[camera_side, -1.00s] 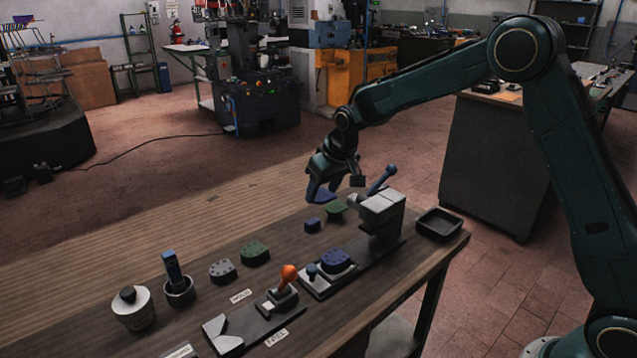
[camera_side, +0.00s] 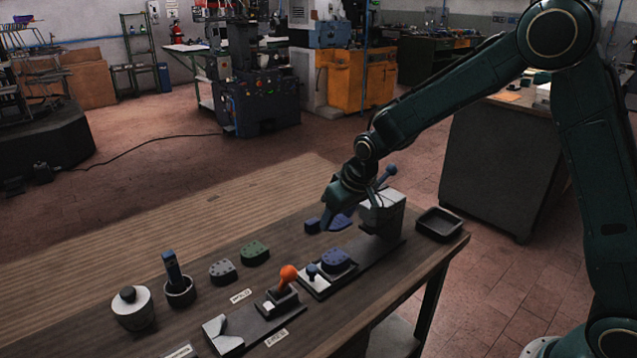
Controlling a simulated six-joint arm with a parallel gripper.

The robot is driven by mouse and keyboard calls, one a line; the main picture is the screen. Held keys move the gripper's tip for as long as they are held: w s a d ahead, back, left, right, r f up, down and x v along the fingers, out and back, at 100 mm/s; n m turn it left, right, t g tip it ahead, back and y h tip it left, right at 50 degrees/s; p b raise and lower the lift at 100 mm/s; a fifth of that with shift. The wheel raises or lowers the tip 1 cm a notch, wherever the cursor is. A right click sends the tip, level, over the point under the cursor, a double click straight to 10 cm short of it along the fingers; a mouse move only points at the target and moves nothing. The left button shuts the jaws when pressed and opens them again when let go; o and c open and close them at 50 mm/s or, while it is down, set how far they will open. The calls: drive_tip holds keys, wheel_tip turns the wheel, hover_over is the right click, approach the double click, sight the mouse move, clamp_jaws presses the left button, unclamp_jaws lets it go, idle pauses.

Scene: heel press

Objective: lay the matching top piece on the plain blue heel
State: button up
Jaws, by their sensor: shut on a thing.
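A blue heel (camera_side: 338,261) sits on the light plate of the press fixture, with small dark marks on its upper face. My gripper (camera_side: 337,217) is behind and above it, close to the grey press block. It is shut on a flat blue top piece (camera_side: 345,223), partly covered by the fingers. The piece is apart from the heel. A small dark blue piece (camera_side: 312,226) lies on the table just left of my gripper. The green flat piece is hidden behind my gripper.
The grey press block (camera_side: 382,213) with a blue lever stands right of my gripper. A black tray (camera_side: 440,224) is at the right edge. A grey heel (camera_side: 222,271), a green heel (camera_side: 256,252), an orange-knobbed fixture (camera_side: 288,275), a cup (camera_side: 179,291) and a lidded pot (camera_side: 132,308) stand left.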

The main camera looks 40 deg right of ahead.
approach(333, 256)
drive_tip(key=shift+x, duration=2.6)
drive_tip(key=shift+w+f, duration=0.2)
drive_tip(key=shift+f, duration=0.4)
drive_tip(key=o, duration=1)
drive_tip(key=shift+o, duration=0.2)
drive_tip(key=shift+r, duration=0.2)
drive_tip(key=v, duration=1.3)
drive_tip(key=shift+r, duration=0.2)
drive_tip(key=shift+s+r, duration=0.1)
drive_tip(key=shift+s, duration=0.05)
